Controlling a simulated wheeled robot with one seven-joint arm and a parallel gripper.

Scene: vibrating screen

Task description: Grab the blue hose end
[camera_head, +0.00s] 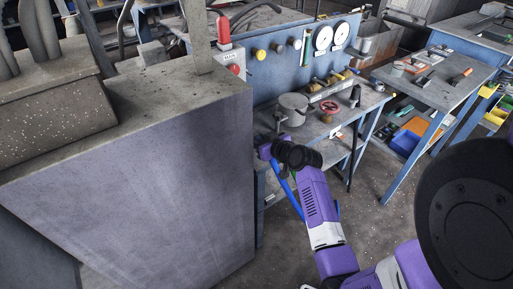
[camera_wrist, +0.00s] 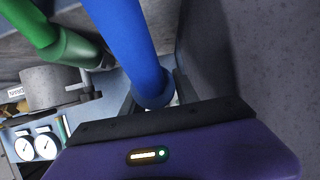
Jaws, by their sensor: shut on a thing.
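The blue hose (camera_wrist: 126,35) comes down from the top of the wrist view, and its end sits between the fingers of my gripper (camera_wrist: 153,98). The gripper is shut on the hose end; the fingers are partly hidden behind the hose and the purple gripper body. In the head view the blue hose (camera_head: 287,190) hangs beside my purple arm, near the front of the blue workbench. My gripper (camera_head: 266,150) is small there, and its fingers cannot be made out.
A green hose (camera_wrist: 62,42) lies left of the blue one in the wrist view. A large grey machine housing (camera_head: 150,180) stands close on the left. The blue workbench (camera_head: 330,118) holds a grey pot (camera_head: 293,108) and a red valve wheel (camera_head: 329,106).

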